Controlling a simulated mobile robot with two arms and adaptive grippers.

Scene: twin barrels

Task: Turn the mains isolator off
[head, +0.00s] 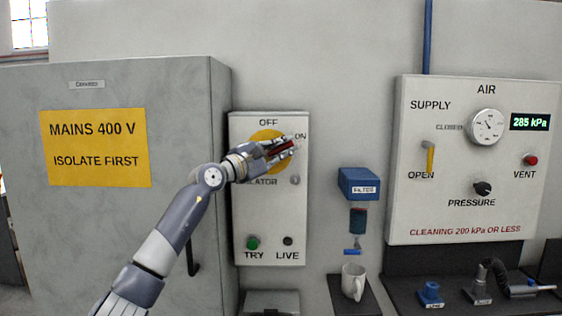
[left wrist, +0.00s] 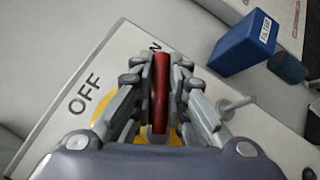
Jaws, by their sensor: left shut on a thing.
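The mains isolator is a white wall box (head: 271,215) with a yellow disc (head: 262,136) and the words OFF above and ON to the right. Its red handle (head: 284,147) points right and slightly up, toward ON. My left gripper (head: 286,149) is at the handle, its fingers on both sides of it. In the left wrist view the red handle (left wrist: 161,90) sits between the two fingers, and the gripper is shut on it. The gripper hides much of the disc and part of the ISOLATOR label. My right gripper is not in view.
A grey cabinet (head: 110,230) with a yellow MAINS 400 V sign (head: 96,147) stands at left. An air panel (head: 460,210) is at right. A blue filter (head: 359,182) hangs between, above a white mug (head: 353,282). A green TRY button (head: 253,243) is low on the box.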

